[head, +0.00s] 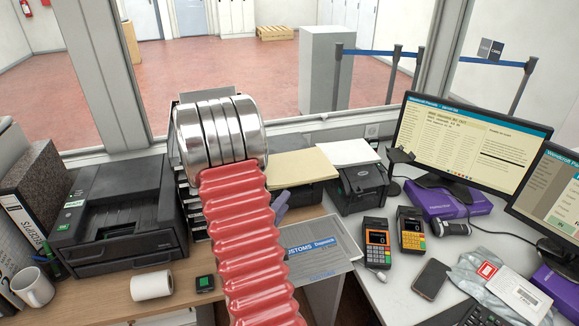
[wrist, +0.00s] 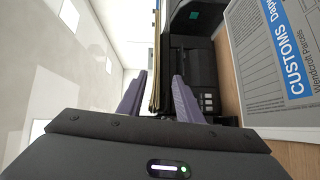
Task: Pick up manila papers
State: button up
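The manila papers (head: 302,166) lie as a flat stack on a dark device behind the desk front, just right of my arm in the head view. In the wrist view the manila papers (wrist: 155,62) show edge-on as a thin tan band. My gripper (wrist: 160,74) is open, with its two purple fingers on either side of the papers' near edge. The left finger is close to the stack, and a gap shows before the right finger. I cannot tell whether either finger touches. In the head view my arm hides most of the gripper; one purple finger shows below the papers.
A black printer (head: 118,214) stands left. A label printer (head: 362,188) with white paper on top (head: 340,152) stands right of the papers. A customs sheet (head: 318,246) lies in front. Two card terminals (head: 377,243) (head: 411,231), a phone (head: 431,279) and monitors (head: 465,143) fill the right.

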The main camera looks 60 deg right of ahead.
aim_at(304, 183)
jog(key=shift+s+d+f+g+h, duration=0.1)
jog(key=shift+s+d+g+h, duration=0.1)
jog(key=shift+s, duration=0.3)
jog(key=shift+s+d+g+h, duration=0.1)
jog(key=shift+s+g, duration=0.1)
jog(key=shift+s, duration=0.25)
jog(key=d, duration=0.8)
jog(key=shift+d, duration=0.3)
jog(key=shift+w, duration=0.1)
jog(key=shift+w+d, duration=0.2)
jog(key=shift+d, duration=2.35)
grip_shut()
